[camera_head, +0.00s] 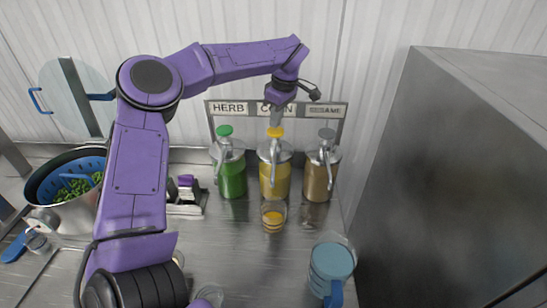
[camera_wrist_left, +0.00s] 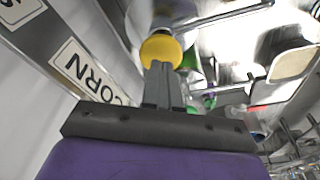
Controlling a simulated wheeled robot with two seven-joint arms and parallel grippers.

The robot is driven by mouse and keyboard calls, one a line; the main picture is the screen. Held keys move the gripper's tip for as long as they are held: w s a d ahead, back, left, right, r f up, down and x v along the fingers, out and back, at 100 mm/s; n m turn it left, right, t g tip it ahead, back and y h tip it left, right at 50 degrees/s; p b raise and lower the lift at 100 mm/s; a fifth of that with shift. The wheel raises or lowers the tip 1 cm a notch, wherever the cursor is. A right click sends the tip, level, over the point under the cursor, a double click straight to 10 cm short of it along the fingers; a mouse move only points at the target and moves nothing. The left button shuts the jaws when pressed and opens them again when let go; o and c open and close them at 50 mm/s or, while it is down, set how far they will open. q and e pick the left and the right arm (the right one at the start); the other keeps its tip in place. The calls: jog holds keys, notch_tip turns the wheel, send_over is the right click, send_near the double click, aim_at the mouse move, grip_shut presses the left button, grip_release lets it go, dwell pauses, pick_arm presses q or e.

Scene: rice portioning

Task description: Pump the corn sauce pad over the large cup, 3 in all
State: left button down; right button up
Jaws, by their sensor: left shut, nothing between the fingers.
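The corn sauce dispenser (camera_head: 274,178) stands in the middle of three, with a yellow pump pad (camera_head: 275,132) on top. The pad also shows in the left wrist view (camera_wrist_left: 160,50), right at the fingertips. My left gripper (camera_head: 276,118) is shut and empty, pointing down just above or on the pad; I cannot tell whether it touches. A clear cup (camera_head: 273,218) with yellow sauce in it stands in front of the corn dispenser, below its spout. My right gripper is not in view.
The green herb dispenser (camera_head: 230,172) stands left and the brown sesame dispenser (camera_head: 320,170) right, close beside the corn one. A label board (camera_head: 335,124) is behind. A blue jug (camera_head: 331,266) stands front right, near a large grey box (camera_head: 470,170). A pot (camera_head: 62,205) holds greens.

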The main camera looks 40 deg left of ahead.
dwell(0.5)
pick_arm(q)
notch_tip(320, 180, up, 6)
dwell(0.5)
dwell(0.4)
